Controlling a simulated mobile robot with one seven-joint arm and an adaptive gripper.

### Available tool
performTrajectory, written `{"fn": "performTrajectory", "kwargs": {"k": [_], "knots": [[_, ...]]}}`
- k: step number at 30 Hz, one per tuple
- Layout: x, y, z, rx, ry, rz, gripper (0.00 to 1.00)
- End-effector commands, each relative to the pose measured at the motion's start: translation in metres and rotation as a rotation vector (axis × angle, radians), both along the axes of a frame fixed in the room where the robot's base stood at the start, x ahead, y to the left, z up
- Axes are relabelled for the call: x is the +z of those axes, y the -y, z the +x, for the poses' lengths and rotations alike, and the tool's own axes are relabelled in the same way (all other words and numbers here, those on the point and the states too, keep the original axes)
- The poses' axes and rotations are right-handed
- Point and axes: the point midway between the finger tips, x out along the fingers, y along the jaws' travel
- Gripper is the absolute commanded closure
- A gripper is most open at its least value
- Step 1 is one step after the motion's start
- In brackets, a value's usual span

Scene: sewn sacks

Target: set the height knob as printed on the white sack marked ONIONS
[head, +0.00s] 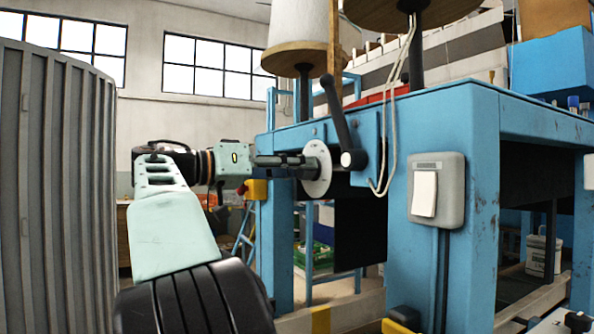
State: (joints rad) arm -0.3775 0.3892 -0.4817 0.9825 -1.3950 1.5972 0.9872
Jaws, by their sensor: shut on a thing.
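A pale round dial plate (318,184) sits on the side of the blue machine frame, near the middle of the head view. My gripper (300,166) reaches in from the left, level, with its dark fingers at the centre of the dial. The fingers are shut on the knob there, and they hide most of it. I cannot read any marks or the setting on the dial. No white sack marked ONIONS shows in this view.
A black crank lever (338,112) stands just right of the dial. A pale cord (393,120) hangs beside it. A grey switch box (452,192) is on the front blue leg (480,260). A grey ribbed cabinet (58,190) stands close on the left.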

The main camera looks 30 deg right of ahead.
Motion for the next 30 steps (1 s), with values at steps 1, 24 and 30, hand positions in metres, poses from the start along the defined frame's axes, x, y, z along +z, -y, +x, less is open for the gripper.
{"fn": "performTrajectory", "kwargs": {"k": [1, 24, 30], "knots": [[-0.001, 0.000, 0.000, 0.001, -0.001, 0.001, 0.92], [0.000, -0.017, 0.002, 0.004, -0.002, -0.001, 0.50], [0.000, -0.059, 0.005, 0.005, -0.002, -0.001, 0.50]]}}
